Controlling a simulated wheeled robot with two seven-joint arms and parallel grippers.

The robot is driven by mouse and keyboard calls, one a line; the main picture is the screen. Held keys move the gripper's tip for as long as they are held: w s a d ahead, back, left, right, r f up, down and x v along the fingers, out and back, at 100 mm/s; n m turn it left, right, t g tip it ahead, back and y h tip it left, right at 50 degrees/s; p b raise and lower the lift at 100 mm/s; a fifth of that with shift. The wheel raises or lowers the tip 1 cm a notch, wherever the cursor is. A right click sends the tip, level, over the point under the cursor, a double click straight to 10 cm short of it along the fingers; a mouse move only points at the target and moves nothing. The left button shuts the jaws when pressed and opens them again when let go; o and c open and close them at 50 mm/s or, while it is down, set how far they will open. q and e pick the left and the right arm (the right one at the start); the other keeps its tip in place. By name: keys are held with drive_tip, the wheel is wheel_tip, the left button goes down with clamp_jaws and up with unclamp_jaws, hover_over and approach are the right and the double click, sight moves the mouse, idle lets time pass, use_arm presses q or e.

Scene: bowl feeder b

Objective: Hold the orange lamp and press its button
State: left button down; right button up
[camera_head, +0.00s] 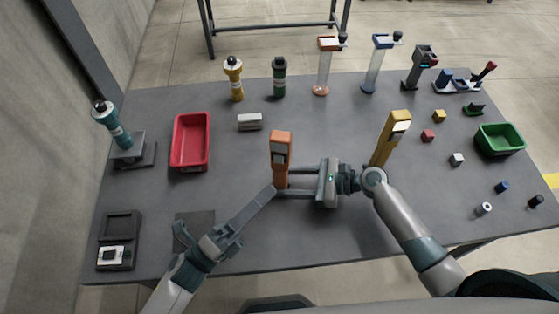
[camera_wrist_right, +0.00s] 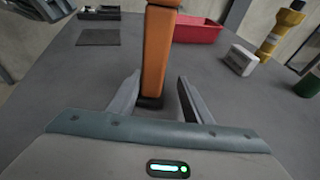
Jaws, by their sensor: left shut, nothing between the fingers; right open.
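The lamp's button is too small to make out.
A yellow lamp-like device (camera_head: 391,138) stands right of my right gripper. A red tray (camera_head: 174,142) lies to the left, a white block (camera_head: 250,121) behind the lamp. Several bottles and tubes line the back. A green bin (camera_head: 500,139) and small blocks are at right.

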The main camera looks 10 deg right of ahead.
drive_tip(key=v, duration=1.1)
drive_tip(key=shift+s+d+r, duration=0.1)
drive_tip(key=shift+d+r, duration=0.1)
drive_tip(key=shift+d, duration=0.1)
drive_tip(key=shift+s+d, duration=0.25)
drive_tip(key=shift+d, duration=1.05)
drive_tip(key=shift+s+d, duration=0.3)
drive_tip(key=shift+d, duration=1.05)
drive_tip(key=shift+s+d, duration=0.25)
drive_tip(key=shift+d, duration=1.05)
